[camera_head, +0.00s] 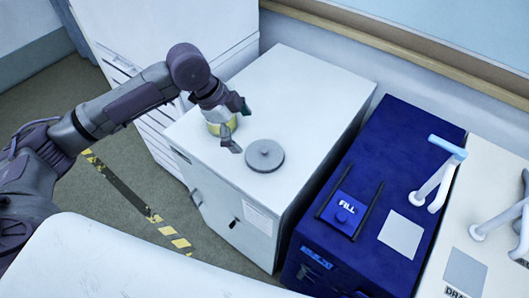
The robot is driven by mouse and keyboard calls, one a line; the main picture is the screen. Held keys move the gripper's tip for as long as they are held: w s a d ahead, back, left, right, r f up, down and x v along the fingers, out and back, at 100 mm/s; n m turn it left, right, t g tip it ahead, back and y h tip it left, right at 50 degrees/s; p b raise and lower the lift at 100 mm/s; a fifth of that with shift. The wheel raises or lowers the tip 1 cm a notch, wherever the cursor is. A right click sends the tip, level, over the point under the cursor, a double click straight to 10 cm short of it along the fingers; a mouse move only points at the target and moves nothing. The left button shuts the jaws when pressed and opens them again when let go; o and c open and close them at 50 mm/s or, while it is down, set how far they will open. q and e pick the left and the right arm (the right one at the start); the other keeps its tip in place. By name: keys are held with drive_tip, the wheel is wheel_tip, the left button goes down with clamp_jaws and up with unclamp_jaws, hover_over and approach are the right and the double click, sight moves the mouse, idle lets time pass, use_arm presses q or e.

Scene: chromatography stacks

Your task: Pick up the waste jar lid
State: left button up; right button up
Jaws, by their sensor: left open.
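A round dark grey lid (264,156) with a small knob lies flat on top of the white cabinet (310,100). A jar (220,125) with a yellow band stands on the same cabinet top, to the left of and behind the lid, and is partly hidden by my gripper. My left gripper (240,128) is open, its fingers spread above the cabinet top, just up and left of the lid. It looks apart from the lid and holds nothing that I can see. I cannot tell whether it touches the jar. My right gripper does not show.
A dark blue unit (385,150) marked FILL stands right of the cabinet, across a narrow gap. A white unit (480,190) with pale handles is farther right. A wall is behind. The cabinet top right of the lid is clear.

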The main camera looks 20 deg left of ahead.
use_arm(q)
hover_over(263, 159)
drive_tip(key=a, duration=0.2)
drive_tip(key=f, duration=0.6)
drive_tip(key=shift+s+f+p, duration=0.2)
drive_tip(key=shift+s+p, duration=0.15)
drive_tip(key=shift+p, duration=0.05)
drive_tip(key=shift+d+f, duration=0.1)
drive_tip(key=shift+f, duration=0.45)
drive_tip(key=p+x, duration=0.1)
drive_tip(key=x, duration=0.2)
drive_tip(key=shift+w+f+p, duration=0.1)
drive_tip(key=shift+f+p, duration=0.2)
drive_tip(key=shift+f, duration=0.1)
drive_tip(key=shift+w+d+f, duration=0.1)
drive_tip(key=shift+f, duration=0.25)
drive_tip(key=shift+c, duration=0.2)
drive_tip(key=c, duration=0.8)
drive_tip(key=shift+s, duration=0.2)
drive_tip(key=shift+c, duration=0.5)
drive_tip(key=shift+c, duration=0.5)
